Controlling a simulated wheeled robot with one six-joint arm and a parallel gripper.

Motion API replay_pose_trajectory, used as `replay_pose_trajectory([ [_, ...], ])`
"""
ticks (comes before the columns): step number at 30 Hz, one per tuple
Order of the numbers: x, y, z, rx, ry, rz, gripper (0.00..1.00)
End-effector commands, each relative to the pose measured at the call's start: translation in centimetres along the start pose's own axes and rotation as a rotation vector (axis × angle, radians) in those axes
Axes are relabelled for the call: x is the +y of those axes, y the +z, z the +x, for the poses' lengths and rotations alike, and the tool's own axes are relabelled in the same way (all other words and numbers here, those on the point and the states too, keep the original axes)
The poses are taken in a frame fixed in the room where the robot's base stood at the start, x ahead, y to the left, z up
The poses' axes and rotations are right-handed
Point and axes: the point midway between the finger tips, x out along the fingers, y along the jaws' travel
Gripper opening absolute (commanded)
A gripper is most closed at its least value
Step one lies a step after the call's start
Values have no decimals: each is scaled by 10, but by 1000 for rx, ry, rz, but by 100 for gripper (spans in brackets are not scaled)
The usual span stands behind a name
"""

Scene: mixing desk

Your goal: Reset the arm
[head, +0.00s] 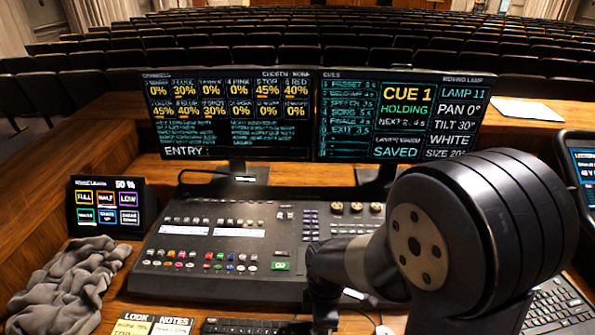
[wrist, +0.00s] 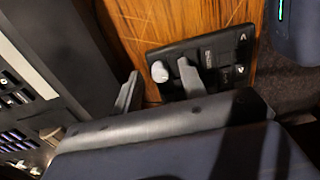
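My arm fills the lower right of the head view, with a large dark ribbed joint in front of the desk. A narrower link of it reaches left and bends down over the console's right part. My gripper's fingertips cannot be made out in the head view. In the wrist view my gripper (wrist: 158,83) shows two grey fingers standing apart, with nothing held between them. Beyond them lies a small black panel (wrist: 222,50) with a pale round knob (wrist: 160,72) on the wooden desk. I cannot tell any contact between fingers and panel.
The mixing console (head: 215,262) spans the desk, with two monitors (head: 240,115) behind it. A small touch panel (head: 108,205) and crumpled grey cloth (head: 72,285) lie left. Notes (head: 150,325) and keyboards (head: 560,305) are in front. A tablet (head: 580,165) stands right; paper (head: 527,109) lies behind.

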Motion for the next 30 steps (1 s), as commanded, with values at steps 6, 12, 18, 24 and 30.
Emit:
replay_pose_trajectory([
  [6,0,0,0,0,0,4,40],
  [12,0,0,-4,0,0,-5,40],
  [18,1,0,-26,2,5,-18,40],
  [24,2,-1,-64,2,6,-18,40],
  [30,1,0,-104,2,6,-18,40],
])
